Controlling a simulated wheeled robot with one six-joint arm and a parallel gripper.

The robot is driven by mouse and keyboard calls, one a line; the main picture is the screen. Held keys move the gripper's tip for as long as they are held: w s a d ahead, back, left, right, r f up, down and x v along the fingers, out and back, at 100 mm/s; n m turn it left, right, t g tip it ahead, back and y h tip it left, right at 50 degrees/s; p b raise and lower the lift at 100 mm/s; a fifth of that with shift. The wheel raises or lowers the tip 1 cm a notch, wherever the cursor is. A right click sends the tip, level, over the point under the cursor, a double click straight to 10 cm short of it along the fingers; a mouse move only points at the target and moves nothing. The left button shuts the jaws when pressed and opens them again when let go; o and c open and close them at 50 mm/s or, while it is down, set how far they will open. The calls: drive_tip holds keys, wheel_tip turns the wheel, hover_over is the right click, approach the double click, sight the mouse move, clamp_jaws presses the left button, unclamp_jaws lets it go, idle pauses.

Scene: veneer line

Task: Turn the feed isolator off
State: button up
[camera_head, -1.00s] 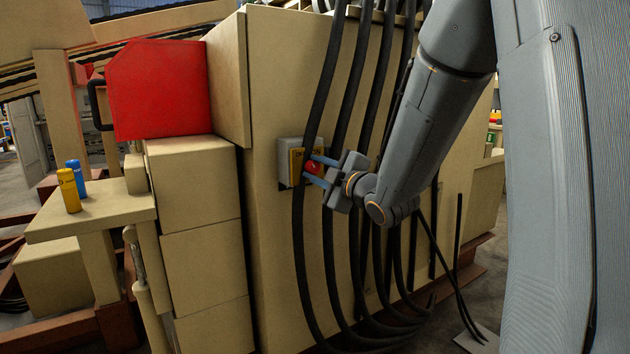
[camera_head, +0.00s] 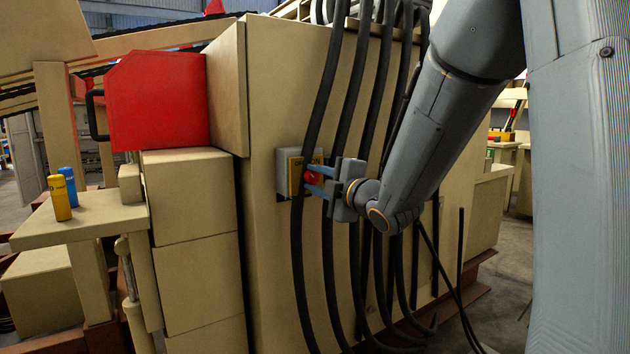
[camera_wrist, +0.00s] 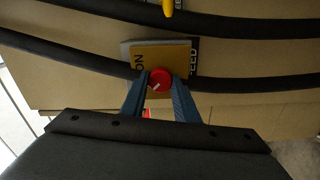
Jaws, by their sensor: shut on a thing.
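The feed isolator is a grey box with a yellow plate (camera_head: 295,176) on the side of the beige cabinet. It carries a red round knob (camera_head: 312,178) and part of the lettering "ON" shows beside it. In the wrist view the red knob (camera_wrist: 159,80) has a pale pointer mark slanting to the lower left, and the yellow plate (camera_wrist: 165,57) reads "ON" at its left and "FEED" at its right. My gripper (camera_head: 318,178) is shut on the knob, with a blue finger on either side of it. A black cable hides part of the box in the head view.
Thick black cables (camera_head: 328,240) hang down the cabinet (camera_head: 270,110) close around the isolator and my gripper. A red box (camera_head: 158,98) stands left on beige blocks. A yellow can (camera_head: 60,198) and a blue can (camera_head: 68,186) stand on a side ledge (camera_head: 85,222).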

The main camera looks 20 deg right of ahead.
drive_tip(key=o, duration=1.1)
drive_tip(key=shift+c, duration=0.2)
drive_tip(key=v, duration=0.7)
drive_tip(key=shift+s, duration=0.4)
